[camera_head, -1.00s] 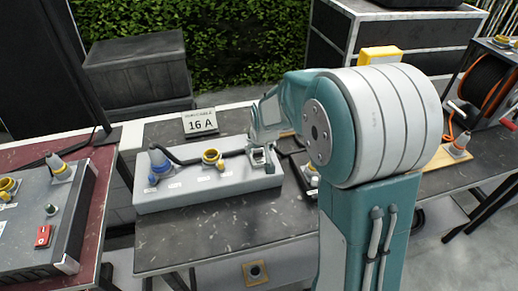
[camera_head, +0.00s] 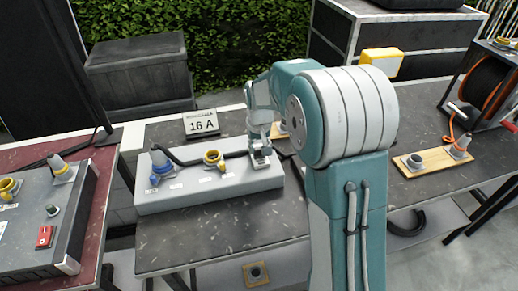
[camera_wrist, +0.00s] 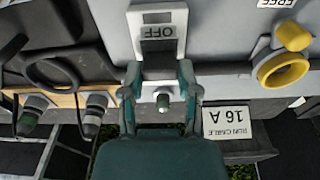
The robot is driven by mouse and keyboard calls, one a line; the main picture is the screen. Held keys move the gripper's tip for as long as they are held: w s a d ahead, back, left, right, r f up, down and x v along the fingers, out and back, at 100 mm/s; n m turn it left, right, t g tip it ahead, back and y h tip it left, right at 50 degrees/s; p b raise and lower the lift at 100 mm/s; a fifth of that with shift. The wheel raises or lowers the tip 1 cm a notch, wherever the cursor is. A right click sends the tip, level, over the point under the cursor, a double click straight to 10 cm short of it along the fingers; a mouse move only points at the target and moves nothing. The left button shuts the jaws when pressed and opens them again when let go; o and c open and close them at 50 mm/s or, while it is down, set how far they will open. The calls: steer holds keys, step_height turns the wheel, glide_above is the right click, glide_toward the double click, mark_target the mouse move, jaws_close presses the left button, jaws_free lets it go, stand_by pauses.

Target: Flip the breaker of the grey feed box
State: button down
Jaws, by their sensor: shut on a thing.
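The grey feed box (camera_head: 210,193) lies on the middle table, with a blue socket, a yellow socket and a breaker along its top. My gripper (camera_head: 262,160) is down at the breaker on the box's right end. In the wrist view, the breaker (camera_wrist: 158,18) has a pale frame and an OFF label, seen upside down. My gripper (camera_wrist: 160,80) is shut on the breaker's lever (camera_wrist: 159,68), with a teal finger on each side. The exact contact is partly hidden by the fingers.
A 16 A sign (camera_head: 201,123) stands behind the box. A dark box with a red switch (camera_head: 44,236) is on the left table. A wooden board with connectors (camera_head: 432,162) and an orange cable reel (camera_head: 484,85) are at right. A black cable crosses behind the yellow socket.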

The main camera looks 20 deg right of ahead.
steer(key=g, duration=0.1)
steer(key=w+g, duration=0.1)
steer(key=g, duration=0.1)
steer(key=shift+w+f+g, duration=0.2)
steer(key=shift+w+g, duration=0.05)
steer(key=shift+g, duration=0.05)
steer(key=shift+w+f+g, duration=0.15)
steer(key=shift+w+g, duration=0.15)
steer(key=shift+g, duration=0.7)
steer(key=shift+w+f+g, duration=0.1)
steer(key=shift+w+g, duration=0.2)
steer(key=shift+g, duration=0.7)
steer(key=shift+c, duration=1.6)
jaws_free()
steer(key=shift+w, duration=0.1)
steer(key=shift+r, duration=0.15)
step_height(320, 180, up, 10)
steer(key=shift+f, duration=0.2)
